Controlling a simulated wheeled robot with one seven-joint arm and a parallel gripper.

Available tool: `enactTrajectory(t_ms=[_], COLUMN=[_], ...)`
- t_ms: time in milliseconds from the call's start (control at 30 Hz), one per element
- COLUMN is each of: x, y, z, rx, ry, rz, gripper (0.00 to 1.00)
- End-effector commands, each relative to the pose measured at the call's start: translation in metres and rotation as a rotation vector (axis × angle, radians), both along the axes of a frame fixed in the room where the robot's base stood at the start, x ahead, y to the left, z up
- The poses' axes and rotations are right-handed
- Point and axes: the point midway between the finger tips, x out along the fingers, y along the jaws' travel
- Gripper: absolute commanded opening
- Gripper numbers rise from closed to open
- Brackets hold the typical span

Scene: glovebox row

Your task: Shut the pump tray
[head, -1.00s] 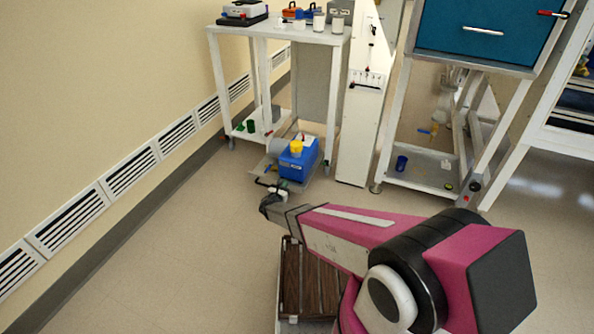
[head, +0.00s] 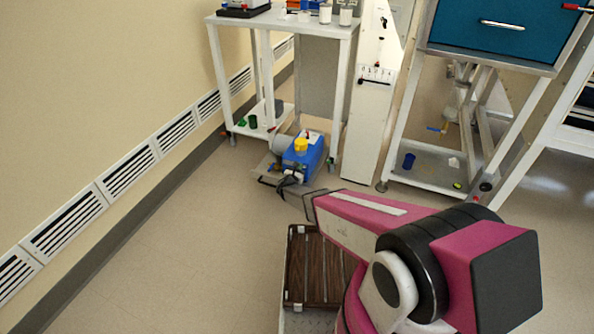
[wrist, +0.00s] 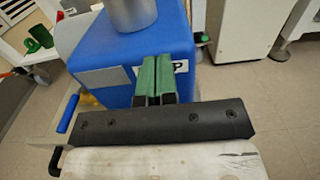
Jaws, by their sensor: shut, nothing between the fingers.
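The pump tray (head: 268,166) is a low grey tray near the floor, sticking out in front of the white table. A dark handle (head: 264,182) shows at its front edge. It carries a blue pump (head: 308,160) with a yellow cap and a grey cylinder. My gripper (head: 287,184) is at the tray's front, overlapping the tray and the lower pump in the head view; contact cannot be told. In the wrist view its green fingers (wrist: 153,78) are together and empty, in front of the blue pump (wrist: 95,48). The tray's rim shows at the lower left.
The white table (head: 285,24) stands over the tray's back, its legs on either side. A white column panel (head: 369,125) and a framed stand with a lower shelf (head: 430,165) are to the right. A vented wall runs along the left. The floor at left front is clear.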

Motion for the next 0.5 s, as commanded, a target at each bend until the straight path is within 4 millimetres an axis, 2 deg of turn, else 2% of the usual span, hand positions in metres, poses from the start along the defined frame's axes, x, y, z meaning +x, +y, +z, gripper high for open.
enactTrajectory(t_ms=[400, 500], x=[0.0016, 0.0080], y=[-0.0012, -0.0030], z=[-0.0001, -0.0008], rx=[0.000, 0.000], ry=[0.000, 0.000], rz=[0.001, 0.001], gripper=[0.00, 0.00])
